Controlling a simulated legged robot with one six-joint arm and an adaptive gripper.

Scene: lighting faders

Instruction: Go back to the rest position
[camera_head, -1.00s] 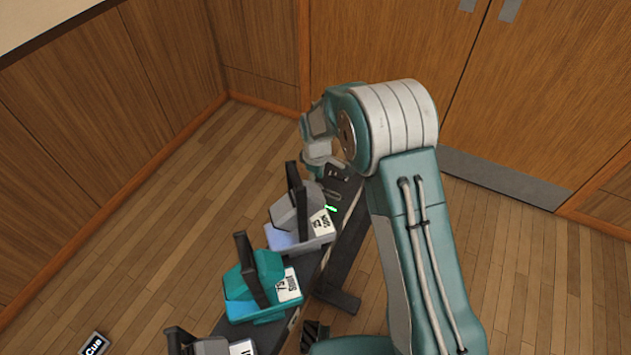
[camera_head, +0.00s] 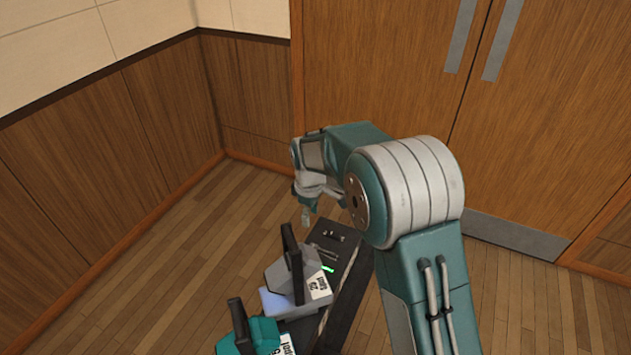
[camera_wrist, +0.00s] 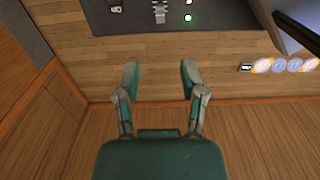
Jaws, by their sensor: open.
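My gripper (camera_wrist: 160,80) is open and empty in the wrist view, its two fingers apart over bare wooden floor. In the head view my gripper (camera_head: 306,215) hangs at the end of my bent arm, above and a little left of the far end of the dark console (camera_head: 345,262). The console's edge also shows at the top of the wrist view (camera_wrist: 225,22), beyond the fingertips and apart from them. A grey fader unit with a black lever (camera_head: 291,270) and a teal fader unit (camera_head: 262,338) stand along the console.
A small green light (camera_head: 327,269) glows on the console. Wooden double doors (camera_head: 540,130) stand behind my arm, and a panelled wall (camera_head: 110,160) is at the left. The wooden floor (camera_head: 150,290) left of the console is clear.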

